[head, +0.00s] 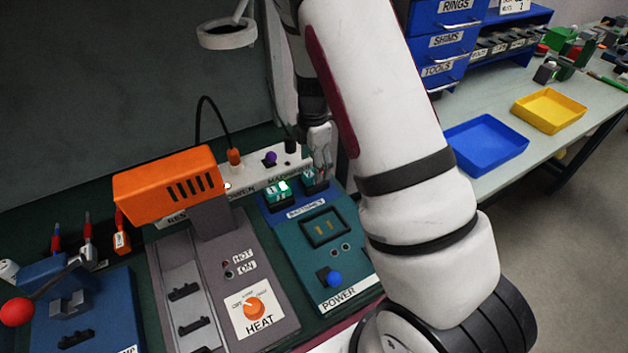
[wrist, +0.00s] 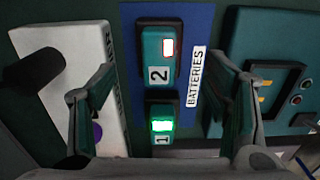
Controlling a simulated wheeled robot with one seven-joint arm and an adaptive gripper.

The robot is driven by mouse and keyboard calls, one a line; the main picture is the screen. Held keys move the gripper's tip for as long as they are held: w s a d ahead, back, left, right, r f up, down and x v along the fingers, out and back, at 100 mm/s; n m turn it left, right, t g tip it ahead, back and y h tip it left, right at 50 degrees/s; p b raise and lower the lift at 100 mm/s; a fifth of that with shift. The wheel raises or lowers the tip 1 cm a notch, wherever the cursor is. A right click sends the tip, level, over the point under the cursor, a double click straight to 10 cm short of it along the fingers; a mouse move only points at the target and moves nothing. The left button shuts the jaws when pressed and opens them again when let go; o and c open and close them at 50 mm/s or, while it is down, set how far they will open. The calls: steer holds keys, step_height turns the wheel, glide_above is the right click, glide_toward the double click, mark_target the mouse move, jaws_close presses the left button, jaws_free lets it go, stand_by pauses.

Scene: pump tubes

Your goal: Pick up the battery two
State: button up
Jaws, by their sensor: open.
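Battery two (wrist: 157,52) is a teal block marked "2" with a small red and white light, in a dark slot on a blue plate in the wrist view. It also shows in the head view (head: 311,179), partly hidden by my gripper (head: 321,162). Battery one (wrist: 161,122), marked "1" and lit green, sits beside it; it is clear in the head view (head: 277,192). My gripper (wrist: 163,80) is open and empty. Its fingers show on both sides of the batteries in the wrist view, apart from them.
A white power strip (head: 255,180) with plugs runs behind the batteries. A teal power unit (head: 322,258) with a blue knob stands in front. An orange-topped heater (head: 168,187) is at the left. Blue (head: 487,143) and yellow (head: 549,110) trays lie on the right table.

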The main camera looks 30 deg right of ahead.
steer(key=shift+d+f+p, duration=0.1)
steer(key=shift+f+p, duration=0.25)
steer(key=shift+f, duration=2.35)
steer(key=c, duration=1.5)
steer(key=shift+c, duration=0.2)
steer(key=shift+r, duration=0.15)
